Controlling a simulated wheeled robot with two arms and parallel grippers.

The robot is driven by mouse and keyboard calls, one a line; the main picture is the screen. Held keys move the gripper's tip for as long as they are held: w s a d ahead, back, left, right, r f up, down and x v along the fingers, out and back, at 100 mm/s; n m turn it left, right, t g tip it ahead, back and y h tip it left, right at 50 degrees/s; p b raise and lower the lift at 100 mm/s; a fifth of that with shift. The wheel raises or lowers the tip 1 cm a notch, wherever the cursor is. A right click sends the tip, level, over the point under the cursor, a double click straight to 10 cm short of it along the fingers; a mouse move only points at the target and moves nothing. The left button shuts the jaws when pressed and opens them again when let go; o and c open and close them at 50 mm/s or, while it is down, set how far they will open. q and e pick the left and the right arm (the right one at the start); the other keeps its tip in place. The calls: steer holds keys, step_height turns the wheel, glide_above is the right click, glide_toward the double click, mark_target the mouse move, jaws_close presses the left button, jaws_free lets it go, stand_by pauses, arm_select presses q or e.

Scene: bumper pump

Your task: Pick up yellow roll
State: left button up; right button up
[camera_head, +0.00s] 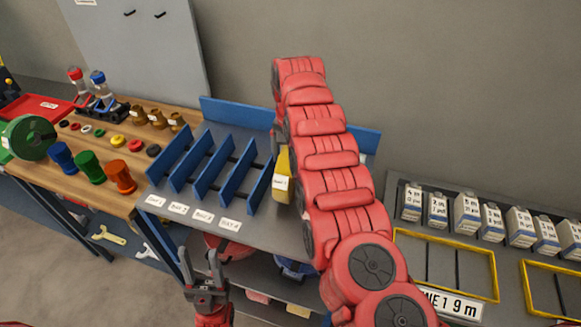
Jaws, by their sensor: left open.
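A yellow piece with a white label (283,182), which may be the yellow roll, stands at the right end of the blue-divided rack. My red right arm covers part of it, so its full shape is hidden. A small yellow ring (118,141) lies on the wooden bench to the left. My left gripper (199,264) is at the bottom, in front of the rack table and well below the yellow piece; it is open and empty. The right gripper is hidden behind its own arm.
Blue dividers (211,168) stand on the grey rack table (236,232). Blue, green and orange spools (120,177) stand on the wooden bench (108,193). Labelled boxes (466,214) and yellow frames (494,272) are on the right. Open floor shows at lower left.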

step_height(320, 180, down, 2)
steer(key=shift+f, duration=0.1)
jaws_close()
stand_by(0.4)
